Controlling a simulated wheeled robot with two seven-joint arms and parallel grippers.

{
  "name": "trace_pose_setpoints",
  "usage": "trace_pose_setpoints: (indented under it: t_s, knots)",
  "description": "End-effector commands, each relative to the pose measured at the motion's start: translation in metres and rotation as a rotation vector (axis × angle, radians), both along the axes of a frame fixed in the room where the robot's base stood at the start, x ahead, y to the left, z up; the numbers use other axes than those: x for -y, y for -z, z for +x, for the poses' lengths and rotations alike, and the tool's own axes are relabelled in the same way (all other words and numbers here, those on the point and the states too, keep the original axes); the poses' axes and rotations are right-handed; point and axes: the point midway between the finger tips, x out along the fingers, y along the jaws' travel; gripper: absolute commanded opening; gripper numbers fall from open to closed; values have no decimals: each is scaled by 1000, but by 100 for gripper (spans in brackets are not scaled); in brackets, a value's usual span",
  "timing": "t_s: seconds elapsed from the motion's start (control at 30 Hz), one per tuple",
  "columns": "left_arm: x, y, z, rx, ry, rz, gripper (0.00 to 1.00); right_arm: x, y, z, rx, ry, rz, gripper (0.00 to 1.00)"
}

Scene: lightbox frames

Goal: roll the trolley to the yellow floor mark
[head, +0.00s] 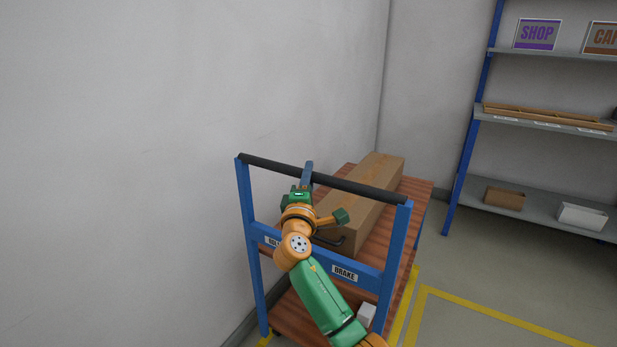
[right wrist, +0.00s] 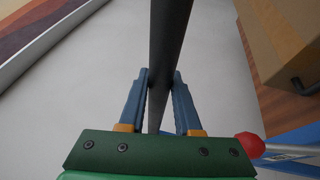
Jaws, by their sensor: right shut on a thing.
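The trolley (head: 393,250) has a blue frame, wood-brown decks and a dark push bar (head: 350,187). It stands close beside the left wall. My right gripper (head: 307,172) is at the left part of the bar, and the right wrist view shows its blue fingers (right wrist: 162,82) shut around the bar (right wrist: 168,35). Yellow floor lines (head: 500,318) form a corner to the right of the trolley. Another yellow line (head: 402,312) runs along its right side, and a bit of yellow shows at its lower left. Which lines are the mark is unclear. My left gripper is out of view.
A long cardboard box (head: 372,205) lies on the trolley's top deck. A BRAKE label (head: 344,273) is on its crossbar. A red knob (right wrist: 249,145) shows beside my gripper. Shelving (head: 545,120) stands at right. The floor (head: 470,265) between is clear.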

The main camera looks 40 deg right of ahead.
Motion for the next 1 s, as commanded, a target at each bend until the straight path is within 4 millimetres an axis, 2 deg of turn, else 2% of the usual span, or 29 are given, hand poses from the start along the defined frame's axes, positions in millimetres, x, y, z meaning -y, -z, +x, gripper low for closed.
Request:
trace_pose_setpoints:
  t_s: [0.4, 0.43, 0.53, 0.83, 1.0]
  knots:
    - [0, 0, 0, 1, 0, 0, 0, 0, 0, 0, 1, -1, 1, 0]
    - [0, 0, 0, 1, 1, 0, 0, 0, 0, 0, 1, -1, 1, 35]
    - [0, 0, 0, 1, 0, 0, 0, 0, 0, 0, 1, -1, 1, 62]
    - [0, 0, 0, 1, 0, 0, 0, -1, 0, -1, 1, -1, 0, 62]
    - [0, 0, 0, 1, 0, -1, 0, -21, 6, -20, 1, -3, 1, 62]
